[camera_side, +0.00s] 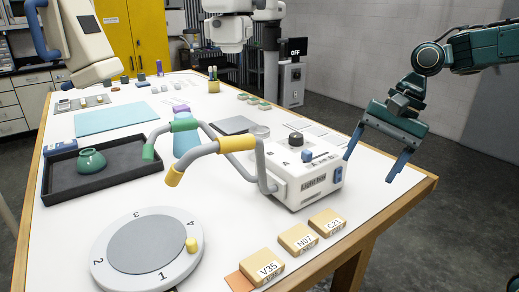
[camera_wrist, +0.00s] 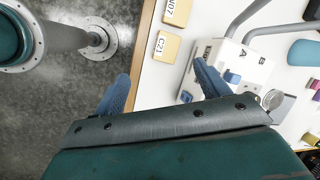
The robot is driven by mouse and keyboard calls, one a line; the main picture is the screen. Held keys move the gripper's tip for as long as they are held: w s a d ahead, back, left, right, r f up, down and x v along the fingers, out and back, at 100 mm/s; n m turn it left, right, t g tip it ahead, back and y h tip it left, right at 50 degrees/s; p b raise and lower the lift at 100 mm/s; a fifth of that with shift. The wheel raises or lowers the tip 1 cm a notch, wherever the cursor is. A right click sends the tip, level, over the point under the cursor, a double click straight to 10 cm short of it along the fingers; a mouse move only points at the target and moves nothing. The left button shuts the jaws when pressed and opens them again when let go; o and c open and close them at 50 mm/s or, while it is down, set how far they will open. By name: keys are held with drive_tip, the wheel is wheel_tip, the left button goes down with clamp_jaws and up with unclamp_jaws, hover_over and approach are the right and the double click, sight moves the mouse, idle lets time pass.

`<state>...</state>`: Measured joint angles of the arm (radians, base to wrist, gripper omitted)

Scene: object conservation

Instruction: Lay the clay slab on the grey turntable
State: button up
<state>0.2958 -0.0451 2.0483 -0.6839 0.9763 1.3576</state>
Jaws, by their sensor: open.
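The grey turntable (camera_side: 147,243) is a round disc with a pale numbered rim and a yellow knob, at the front left of the table in the side view. Nothing lies on the turntable's grey top. My gripper (camera_side: 371,168) is open and empty, above the table's right edge, beside the light box. In the wrist view, its blue fingers (camera_wrist: 160,75) are wide apart with the table edge between them.
The white light box (camera_side: 305,180) with bent grey lamp arms stands left of my gripper. Tan blocks N07 (camera_side: 298,239) and C21 (camera_side: 327,222) line the front edge. A black tray (camera_side: 60,190) with a green pot (camera_side: 91,161) lies left. A blue mat (camera_side: 112,118) lies behind.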

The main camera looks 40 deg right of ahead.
drive_tip(key=s+d+n+t+h, duration=0.1)
drive_tip(key=s+n+t+h, duration=0.2)
drive_tip(key=s+n, duration=0.9)
drive_tip(key=shift+s+d+r+t+h, duration=0.15)
drive_tip(key=shift+s+d+t+h, duration=0.2)
drive_tip(key=shift+s, duration=0.9)
drive_tip(key=shift+o, duration=0.6)
